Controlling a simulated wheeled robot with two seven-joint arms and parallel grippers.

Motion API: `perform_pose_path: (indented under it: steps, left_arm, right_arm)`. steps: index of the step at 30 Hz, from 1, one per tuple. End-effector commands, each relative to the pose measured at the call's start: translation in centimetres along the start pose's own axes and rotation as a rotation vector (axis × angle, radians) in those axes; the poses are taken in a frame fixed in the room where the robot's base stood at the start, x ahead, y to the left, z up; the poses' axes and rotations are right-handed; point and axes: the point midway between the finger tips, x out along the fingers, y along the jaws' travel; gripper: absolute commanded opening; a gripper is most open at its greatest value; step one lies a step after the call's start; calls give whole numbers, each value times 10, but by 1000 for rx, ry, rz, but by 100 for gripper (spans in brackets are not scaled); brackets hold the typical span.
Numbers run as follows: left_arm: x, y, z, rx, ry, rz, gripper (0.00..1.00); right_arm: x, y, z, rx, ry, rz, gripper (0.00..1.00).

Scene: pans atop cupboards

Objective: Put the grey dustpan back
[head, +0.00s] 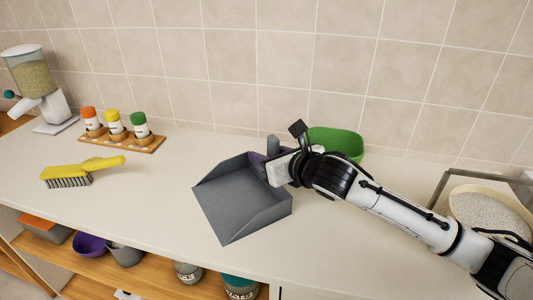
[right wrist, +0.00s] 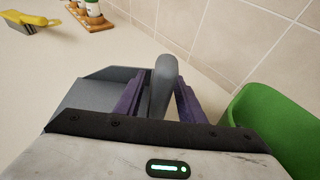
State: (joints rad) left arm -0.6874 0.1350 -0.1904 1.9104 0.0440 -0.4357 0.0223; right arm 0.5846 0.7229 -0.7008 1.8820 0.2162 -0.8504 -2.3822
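The grey dustpan (head: 240,196) lies on the pale counter with its open edge toward the front. Its handle (head: 273,145) points back toward the tiled wall. In the right wrist view the handle (right wrist: 161,88) stands between the two purple fingers of my right gripper (right wrist: 160,92), with narrow gaps showing beside it. The right gripper (head: 266,158) is open around the handle, at the back right of the pan. Part of the handle is hidden behind the gripper in the head view. My left gripper is not in view.
A green bowl (head: 337,142) stands just behind my right wrist, against the wall. A yellow brush (head: 83,171), a spice rack (head: 122,140) and a dispenser (head: 38,88) are at the left. Shelves lie below the counter's front edge.

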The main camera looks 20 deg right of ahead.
Motion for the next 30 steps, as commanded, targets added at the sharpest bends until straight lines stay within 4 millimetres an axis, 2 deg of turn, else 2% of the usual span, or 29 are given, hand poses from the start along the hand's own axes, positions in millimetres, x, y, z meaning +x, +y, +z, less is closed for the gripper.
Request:
perform_pose_path:
  steps: [8, 11, 24, 30]
  left_arm:
    - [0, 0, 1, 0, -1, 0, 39]
    - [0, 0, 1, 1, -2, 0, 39]
    - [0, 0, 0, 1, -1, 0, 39]
    - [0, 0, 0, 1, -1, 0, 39]
  right_arm:
    - [-1, 0, 3, 0, -1, 0, 36]
    - [-10, 0, 4, -2, -1, 1, 36]
    - [-96, -1, 2, -4, 1, -1, 36]
    - [-118, 0, 3, 0, 1, 0, 36]
